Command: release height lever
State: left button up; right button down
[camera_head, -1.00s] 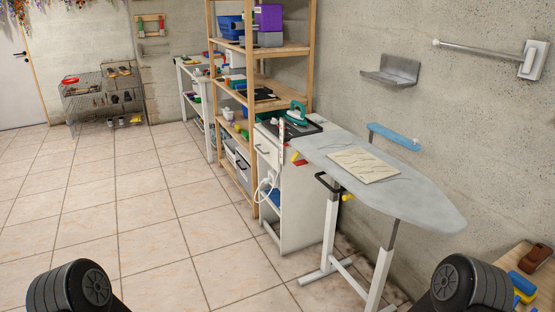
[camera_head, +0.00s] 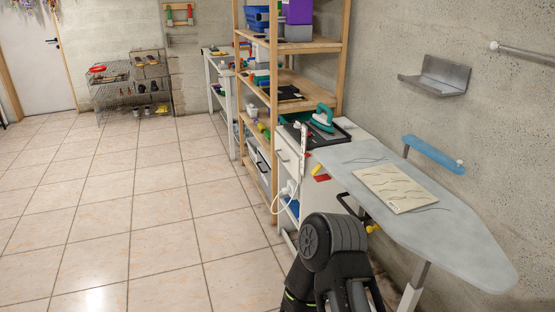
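The ironing board (camera_head: 452,231) has a pale grey top and stands on light legs at the right. Under its near-left edge are a black bent handle (camera_head: 347,204) and a yellow knob (camera_head: 372,229). A red piece (camera_head: 322,178) shows by the board's square end, with a yellow piece (camera_head: 316,169) close by. I cannot tell for sure which of these is the height lever. One of my dark arms rises at bottom centre, in front of the board's lower frame and partly hiding it. Neither gripper's fingertips can be made out.
A patterned tan panel (camera_head: 398,188) lies on the board. A green iron (camera_head: 322,118) stands on a black tray on the white cabinet behind. A wooden shelf (camera_head: 291,47) stands further back. A blue sleeve board (camera_head: 433,154) is by the wall. The tiled floor at left is clear.

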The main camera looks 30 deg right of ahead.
aim_at(320, 178)
jog(key=i+l, duration=0.2)
jog(key=l, duration=0.15)
jog(key=i+l+u, duration=0.15)
jog(key=l, duration=0.2)
jog(key=i+l, duration=0.25)
jog(key=i+l+u, duration=0.1)
jog(key=l, duration=0.35)
jog(key=i+l+u, duration=0.1)
jog(key=i+l, duration=0.15)
jog(key=l, duration=0.15)
